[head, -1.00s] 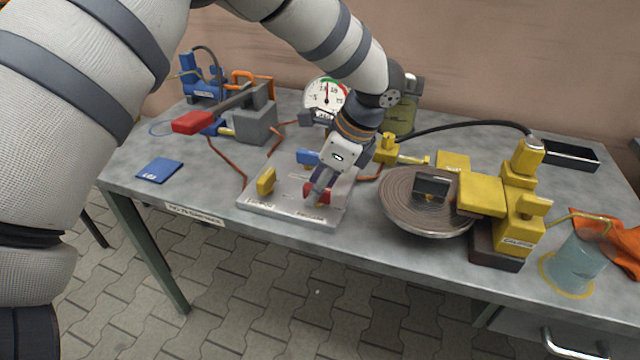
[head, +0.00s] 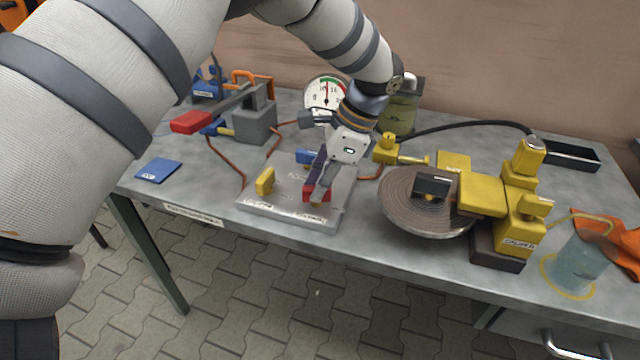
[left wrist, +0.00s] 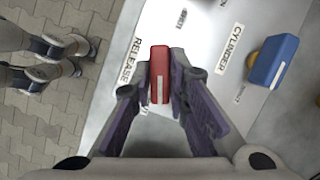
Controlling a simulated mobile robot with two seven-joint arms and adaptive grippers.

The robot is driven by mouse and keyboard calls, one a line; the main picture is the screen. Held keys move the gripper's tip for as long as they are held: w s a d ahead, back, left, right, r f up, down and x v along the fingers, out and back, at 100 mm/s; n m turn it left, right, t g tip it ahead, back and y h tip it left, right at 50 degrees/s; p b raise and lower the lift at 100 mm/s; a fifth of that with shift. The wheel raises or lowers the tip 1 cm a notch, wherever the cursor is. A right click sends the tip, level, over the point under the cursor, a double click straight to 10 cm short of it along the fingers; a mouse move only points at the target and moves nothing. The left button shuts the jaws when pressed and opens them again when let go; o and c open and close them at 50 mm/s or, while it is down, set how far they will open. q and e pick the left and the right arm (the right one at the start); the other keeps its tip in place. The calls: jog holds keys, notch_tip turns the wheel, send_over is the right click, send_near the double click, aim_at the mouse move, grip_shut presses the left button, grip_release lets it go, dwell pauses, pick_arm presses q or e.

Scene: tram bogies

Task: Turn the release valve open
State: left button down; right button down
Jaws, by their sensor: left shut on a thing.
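The release valve has a red handle (head: 309,192) near the front right of the light valve plate (head: 290,222). In the left wrist view the red handle (left wrist: 159,62) stands beside the RELEASE lettering. My left gripper (head: 317,193) points down over it. Its two dark fingers (left wrist: 159,88) lie on both sides of the handle and are shut on it. The fingers cover part of the handle in the head view. A blue handle (head: 306,156) sits behind, near the CYLINDER label (left wrist: 232,48), and a yellow handle (head: 265,181) stands at the left. My right gripper is not in view.
A pressure gauge (head: 325,91) stands behind the plate. A brake disc (head: 408,217) with a yellow caliper (head: 518,220) is close on the right. A hand pump with a red grip (head: 191,122) is at the left. A glass beaker (head: 577,265) stands at the right.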

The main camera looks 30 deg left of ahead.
pick_arm(q)
jog(key=n+g+h, duration=0.1)
jog(key=n, duration=0.2)
jog(key=shift+f+n, duration=0.15)
jog(key=shift+n, duration=0.25)
jog(key=n+h+b, duration=0.1)
jog(key=n, duration=0.2)
jog(key=shift+w+a+n+g, duration=0.1)
jog(key=shift+a+n+g, duration=0.05)
jog(key=shift+n+g, duration=0.2)
jog(key=shift+n+h, duration=0.6)
jog(key=shift+n, duration=0.55)
jog(key=shift+a+n+h, duration=0.1)
jog(key=shift+n+h, duration=0.6)
jog(key=shift+n, duration=1)
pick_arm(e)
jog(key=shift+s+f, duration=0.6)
pick_arm(q)
jog(key=c, duration=1.6)
grip_release()
jog(key=shift+o, duration=0.2)
